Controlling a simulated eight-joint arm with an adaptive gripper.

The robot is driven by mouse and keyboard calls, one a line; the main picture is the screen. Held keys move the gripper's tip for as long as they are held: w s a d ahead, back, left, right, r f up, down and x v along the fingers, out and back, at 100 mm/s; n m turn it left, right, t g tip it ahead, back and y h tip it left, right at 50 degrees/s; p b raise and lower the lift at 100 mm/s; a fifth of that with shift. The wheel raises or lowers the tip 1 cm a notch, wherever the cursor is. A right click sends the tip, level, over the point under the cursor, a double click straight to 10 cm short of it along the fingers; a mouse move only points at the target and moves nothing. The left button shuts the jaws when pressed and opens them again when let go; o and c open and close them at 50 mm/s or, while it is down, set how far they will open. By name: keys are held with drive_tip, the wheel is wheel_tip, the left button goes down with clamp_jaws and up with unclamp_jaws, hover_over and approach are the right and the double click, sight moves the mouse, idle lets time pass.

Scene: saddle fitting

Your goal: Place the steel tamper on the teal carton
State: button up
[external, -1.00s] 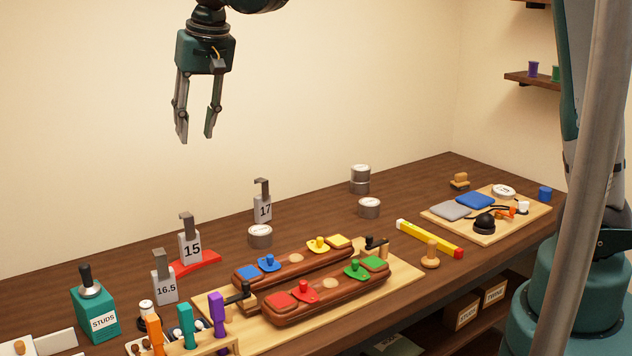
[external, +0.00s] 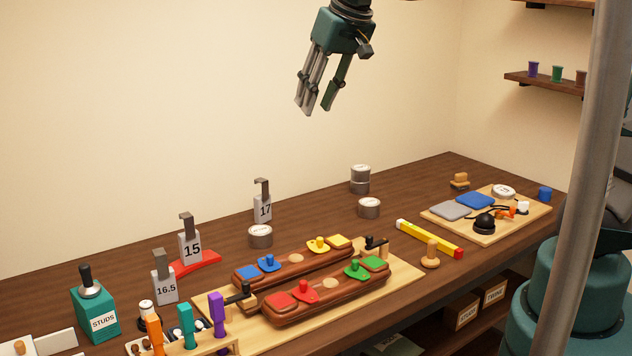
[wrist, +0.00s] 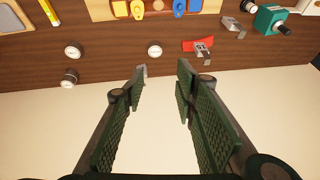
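The teal carton (external: 93,317), labelled STUDS, stands at the left end of the bench. The steel tamper (external: 90,288), with a steel foot and a black handle, stands upright on top of the carton. In the wrist view the carton (wrist: 266,18) and the tamper (wrist: 284,29) show at the upper right corner. My gripper (external: 315,109) is open and empty, high above the bench and far to the right of the carton. In the wrist view its fingers (wrist: 162,75) are apart with nothing between them.
Tagged steel gauges (external: 190,247), a red piece (external: 200,263) and round tins (external: 260,236) stand along the back. A wooden board (external: 400,285) with brown saddle pieces fills the middle. A tool rack (external: 218,347) is in front of the carton. The air around my gripper is clear.

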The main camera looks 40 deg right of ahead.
drive_tip(key=s+d+f+t+h, duration=0.1)
drive_tip(key=s+d+f, duration=0.6)
drive_tip(key=s+d, duration=1)
drive_tip(key=shift+s+f+n+t, duration=0.15)
drive_tip(key=shift+s+n+t, duration=0.25)
drive_tip(key=shift+t, duration=0.4)
